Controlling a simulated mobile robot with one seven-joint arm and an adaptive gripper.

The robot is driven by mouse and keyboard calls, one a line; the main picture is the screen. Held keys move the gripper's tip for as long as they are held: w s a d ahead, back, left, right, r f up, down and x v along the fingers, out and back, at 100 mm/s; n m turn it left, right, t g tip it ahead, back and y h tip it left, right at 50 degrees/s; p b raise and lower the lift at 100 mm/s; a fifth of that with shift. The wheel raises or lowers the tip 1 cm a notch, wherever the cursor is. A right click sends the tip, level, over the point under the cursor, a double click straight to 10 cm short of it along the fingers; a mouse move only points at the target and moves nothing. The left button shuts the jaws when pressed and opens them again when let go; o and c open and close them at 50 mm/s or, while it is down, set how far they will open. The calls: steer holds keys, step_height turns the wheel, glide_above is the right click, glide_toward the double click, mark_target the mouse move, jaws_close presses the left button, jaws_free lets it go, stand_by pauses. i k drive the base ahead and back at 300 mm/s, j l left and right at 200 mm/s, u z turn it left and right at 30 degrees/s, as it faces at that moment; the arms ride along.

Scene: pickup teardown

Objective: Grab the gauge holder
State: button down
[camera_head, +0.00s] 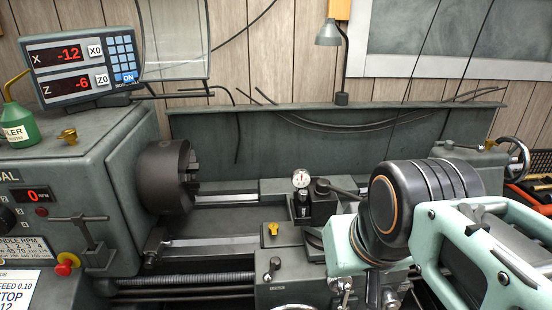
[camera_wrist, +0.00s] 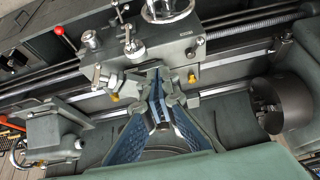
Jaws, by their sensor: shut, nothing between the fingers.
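The gauge holder (camera_head: 301,205) is a small dark block with a round white-faced dial gauge (camera_head: 301,179) on top. It stands upright on the lathe carriage, at the left side of the dark tool post (camera_head: 322,207) in the head view. My gripper (camera_wrist: 157,86) shows in the wrist view with its blue-padded fingers shut and nothing between them. Its tips lie over the tool post area of the carriage. I cannot make out the gauge holder clearly there. The head view shows my arm at the right, but not my fingertips.
The chuck (camera_head: 166,177) is left of the carriage and also shows in the wrist view (camera_wrist: 281,104). The tool post's handle sticks out beside the gauge. A lamp (camera_head: 328,35) hangs behind. A red-knobbed lever (camera_wrist: 58,31) and handwheels line the front. The bed between chuck and carriage is clear.

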mark_target(301, 178)
steer(key=k+l+u, duration=0.1)
steer(key=l+u, duration=0.15)
steer(key=l, duration=1.7)
steer(key=k+j, duration=0.15)
steer(key=l+z, duration=0.4)
steer(key=i+j+u, duration=0.25)
steer(key=u, duration=0.15)
